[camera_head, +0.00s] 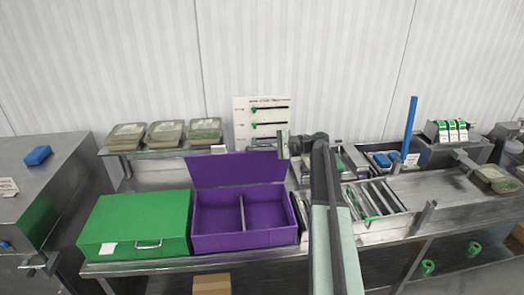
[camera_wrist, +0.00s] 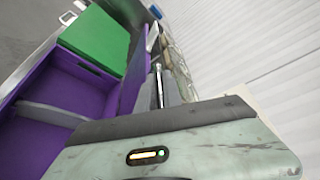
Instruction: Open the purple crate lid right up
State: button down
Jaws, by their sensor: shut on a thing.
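The purple crate (camera_head: 243,243) stands on the metal counter, with a divider making two compartments, both empty. Its purple lid (camera_head: 236,170) stands up steeply at the back, roughly upright. In the wrist view the crate (camera_wrist: 30,140) is at the left and the lid (camera_wrist: 131,82) shows nearly edge-on. My gripper (camera_head: 264,147) is at the lid's top edge, right of its middle. In the wrist view my gripper (camera_wrist: 158,88) is shut on a thin metal bar, apparently the lid handle, on the lid's outer face. The fingertips are partly hidden.
A closed green crate (camera_head: 135,222) stands directly left. A shelf behind holds several food trays (camera_head: 165,133). A sign board (camera_head: 262,118) stands behind my gripper. A utensil rack (camera_head: 375,198) and blue-handled tool (camera_head: 410,125) are at the right.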

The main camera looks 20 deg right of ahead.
jog(key=w+d+r+p, duration=0.1)
jog(key=w+d+r, duration=0.1)
jog(key=w, duration=0.7)
jog(key=shift+d+r+p, duration=0.15)
jog(key=shift+d+p, duration=0.25)
jog(key=shift+d, duration=0.1)
jog(key=c, duration=1.5)
grip_release()
jog(key=shift+d, duration=0.1)
jog(key=p+v, duration=0.1)
jog(key=v, duration=0.6)
jog(key=shift+s+d, duration=0.25)
jog(key=shift+s, duration=0.05)
